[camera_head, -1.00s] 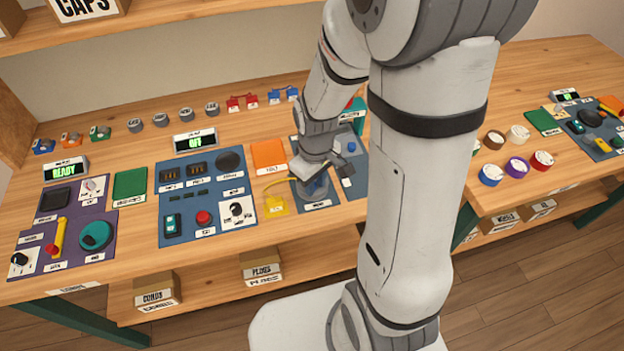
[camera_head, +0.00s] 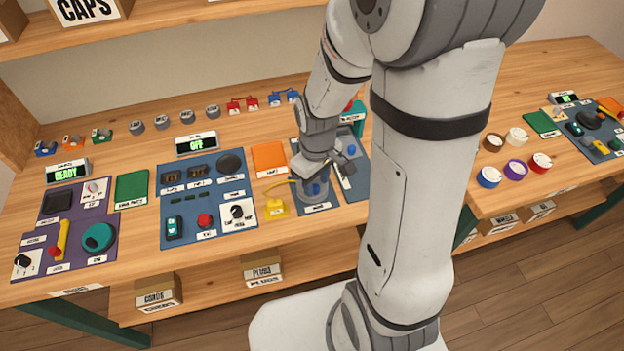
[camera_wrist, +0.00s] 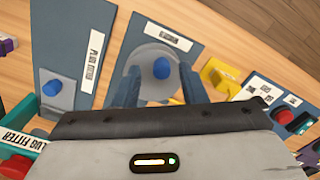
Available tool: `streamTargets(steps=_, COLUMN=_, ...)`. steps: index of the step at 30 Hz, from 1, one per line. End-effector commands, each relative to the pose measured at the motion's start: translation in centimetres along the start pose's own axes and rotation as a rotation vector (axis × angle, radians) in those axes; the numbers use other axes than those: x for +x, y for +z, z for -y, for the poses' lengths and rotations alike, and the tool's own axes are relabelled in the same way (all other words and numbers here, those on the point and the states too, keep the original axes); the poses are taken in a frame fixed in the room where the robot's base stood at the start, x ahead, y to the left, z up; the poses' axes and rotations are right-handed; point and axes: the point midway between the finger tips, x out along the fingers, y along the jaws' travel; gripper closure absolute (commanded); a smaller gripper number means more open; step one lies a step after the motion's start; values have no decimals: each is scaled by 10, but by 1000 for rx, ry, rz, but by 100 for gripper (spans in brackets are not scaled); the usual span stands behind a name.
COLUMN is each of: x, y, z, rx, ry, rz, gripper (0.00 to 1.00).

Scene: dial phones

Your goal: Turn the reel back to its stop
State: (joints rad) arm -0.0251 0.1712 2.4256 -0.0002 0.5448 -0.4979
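The reel (camera_wrist: 147,60) is a grey disc with a blue knob (camera_wrist: 161,68) standing on it, on a dark blue panel with a white label. In the head view the reel (camera_head: 316,190) is partly covered by my wrist. My gripper (camera_wrist: 157,76) is over the reel with its two fingers apart, one on each side of the blue knob. I see a gap between the knob and each finger. I cannot tell whether the fingers touch the disc's rim. The disc's near part is hidden behind my gripper body.
A yellow block (camera_head: 275,208) with a yellow cord sits just left of the reel's panel. Another panel with a blue knob (camera_wrist: 52,88) lies on the other side. An orange pad (camera_head: 268,157) and a display reading OFF (camera_head: 196,144) are further left.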

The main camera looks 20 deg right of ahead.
Motion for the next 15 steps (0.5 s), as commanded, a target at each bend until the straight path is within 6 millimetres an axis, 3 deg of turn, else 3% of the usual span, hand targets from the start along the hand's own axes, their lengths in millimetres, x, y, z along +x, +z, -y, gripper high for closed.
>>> streamTargets(steps=15, x=-46, y=0, z=0, rx=0, ry=0, rz=0, gripper=62)
